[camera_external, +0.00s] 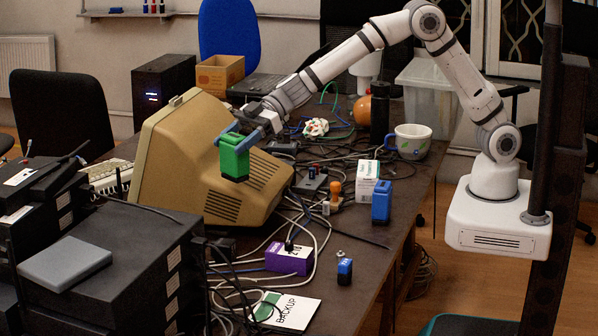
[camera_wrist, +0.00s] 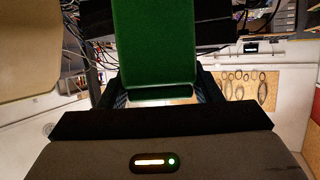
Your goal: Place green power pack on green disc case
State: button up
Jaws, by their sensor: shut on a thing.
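The green power pack (camera_external: 235,158) is a block held upright in the air by my gripper (camera_external: 236,136). Its blue fingers close on the upper part of the pack, in front of the beige monitor. In the wrist view the pack (camera_wrist: 153,45) fills the upper middle, between the fingers. A flat case marked BACKUP with a green edge, the green disc case (camera_external: 287,312), lies on the table at the front. It is below and to the right of the pack, well apart from it. I cannot pick out the disc case in the wrist view.
The monitor (camera_external: 190,160) stands close behind the pack. Cables cover much of the table. A purple box (camera_external: 289,259) sits just behind the disc case, and a small blue-and-black item (camera_external: 344,270) stands to its right. Stacked black units (camera_external: 125,250) rise at left.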

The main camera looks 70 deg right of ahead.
jog(key=s+a+f+n+g+y, duration=0.1)
jog(key=s+a+f+n+g, duration=0.25)
jog(key=s+a, duration=0.7)
jog(key=s+a+f+n+g, duration=0.2)
jog(key=s+a+f, duration=0.2)
jog(key=s+a, duration=0.65)
jog(key=shift+y, duration=0.3)
jog(key=shift+w+a+f, duration=0.15)
jog(key=shift+a+f, duration=0.2)
jog(key=shift+f, duration=1.4)
jog(key=shift+w+a+f, duration=0.1)
jog(key=shift+a+f, duration=0.2)
jog(key=shift+f, duration=1.45)
jog(key=shift+w+a+f, duration=0.15)
jog(key=shift+a+f, duration=0.2)
jog(key=shift+f, duration=1.4)
jog(key=shift+f, duration=0.15)
jog(key=o, duration=1.3)
jog(key=shift+c, duration=0.2)
